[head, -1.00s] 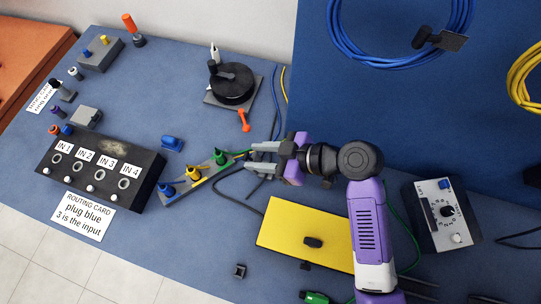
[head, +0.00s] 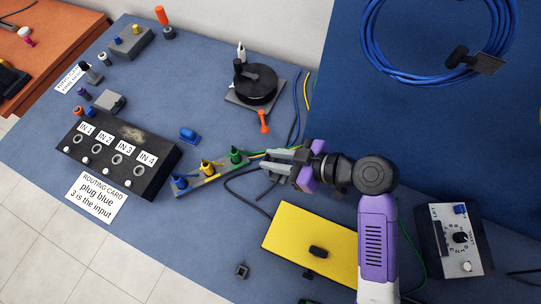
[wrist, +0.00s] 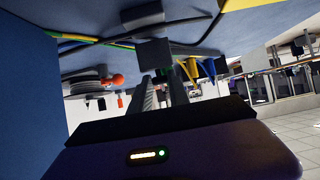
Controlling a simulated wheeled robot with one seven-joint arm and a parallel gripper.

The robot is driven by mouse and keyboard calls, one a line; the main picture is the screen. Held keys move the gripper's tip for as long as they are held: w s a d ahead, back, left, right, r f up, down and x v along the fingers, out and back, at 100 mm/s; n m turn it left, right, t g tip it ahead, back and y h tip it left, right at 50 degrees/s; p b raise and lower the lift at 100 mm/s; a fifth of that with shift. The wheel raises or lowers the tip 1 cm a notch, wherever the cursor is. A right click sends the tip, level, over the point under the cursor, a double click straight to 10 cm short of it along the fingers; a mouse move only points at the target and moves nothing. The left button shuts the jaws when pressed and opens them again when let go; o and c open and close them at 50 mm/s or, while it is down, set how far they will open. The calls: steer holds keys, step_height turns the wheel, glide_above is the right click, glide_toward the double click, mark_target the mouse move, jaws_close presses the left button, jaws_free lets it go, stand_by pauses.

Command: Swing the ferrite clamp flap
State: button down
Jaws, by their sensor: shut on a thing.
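My gripper (head: 270,162) is over the cables, just right of the green plug, with its two grey fingers pointing left. In the wrist view my fingers (wrist: 162,84) are closed on a small dark square block (wrist: 154,53) at their tips. The block looks like the ferrite clamp flap, but I cannot clearly make out its hinge. In the head view the fingers hide most of it. Green and yellow cables (wrist: 98,38) run beside the block.
Blue, yellow and green plugs (head: 207,169) stand on a grey strip left of my gripper. A yellow panel (head: 310,235) lies in front, and a black cable reel (head: 256,84) stands behind. The IN box (head: 118,150) is at left, the dial box (head: 458,240) at right.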

steer(key=shift+s+d+r, duration=0.1)
steer(key=shift+s+d, duration=0.05)
steer(key=shift+d, duration=0.25)
steer(key=shift+s+d+r, duration=0.1)
steer(key=shift+d, duration=0.4)
steer(key=shift+s+d, duration=0.35)
steer(key=shift+d, duration=0.4)
steer(key=shift+s+d+f, duration=0.15)
steer(key=shift+d, duration=0.25)
steer(key=shift+s+d+f, duration=0.1)
steer(key=shift+d+f, duration=0.05)
steer(key=shift+d, duration=0.25)
